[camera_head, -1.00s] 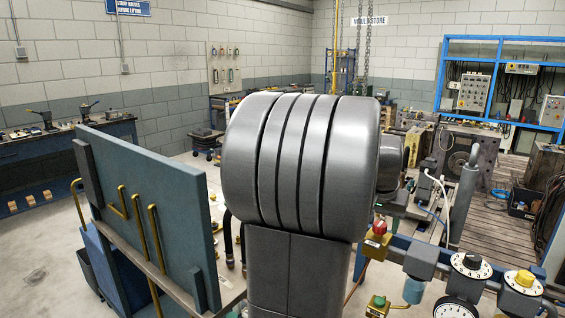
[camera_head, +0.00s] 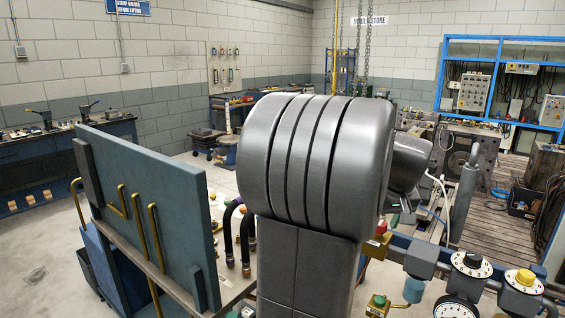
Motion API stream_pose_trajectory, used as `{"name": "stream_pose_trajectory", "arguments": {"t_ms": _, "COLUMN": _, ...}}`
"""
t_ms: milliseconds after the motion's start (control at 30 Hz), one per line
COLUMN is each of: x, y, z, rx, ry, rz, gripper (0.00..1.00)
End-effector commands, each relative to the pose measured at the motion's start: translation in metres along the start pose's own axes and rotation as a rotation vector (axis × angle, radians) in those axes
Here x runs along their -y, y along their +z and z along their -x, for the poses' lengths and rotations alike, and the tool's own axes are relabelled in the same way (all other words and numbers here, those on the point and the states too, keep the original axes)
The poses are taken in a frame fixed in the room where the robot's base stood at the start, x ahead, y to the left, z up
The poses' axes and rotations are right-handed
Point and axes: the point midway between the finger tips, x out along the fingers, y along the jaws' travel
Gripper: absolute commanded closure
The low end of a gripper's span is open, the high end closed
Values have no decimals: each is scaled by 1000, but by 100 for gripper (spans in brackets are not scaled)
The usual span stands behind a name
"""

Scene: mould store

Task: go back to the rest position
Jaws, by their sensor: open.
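My own large grey arm joint fills the middle of the head view. It hides much of what lies behind it. A smaller grey part of my arm shows at its right side. My gripper is not in view, so I cannot see its fingers or whether anything is near them.
A blue-grey upright panel (camera_head: 150,210) with brass hooks stands close at left. Black hoses (camera_head: 245,240) rise beside it. Dials (camera_head: 471,265) and valves on a blue rail are close at right. A workbench (camera_head: 65,150) is far left, a blue rack (camera_head: 500,85) far right.

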Motion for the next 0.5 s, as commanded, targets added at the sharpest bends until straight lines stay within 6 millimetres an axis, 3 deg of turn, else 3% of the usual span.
{"name": "stream_pose_trajectory", "arguments": {"t_ms": 500, "x": 0, "y": 0, "z": 0, "rx": 1, "ry": -39, "rz": 91, "gripper": 47}}
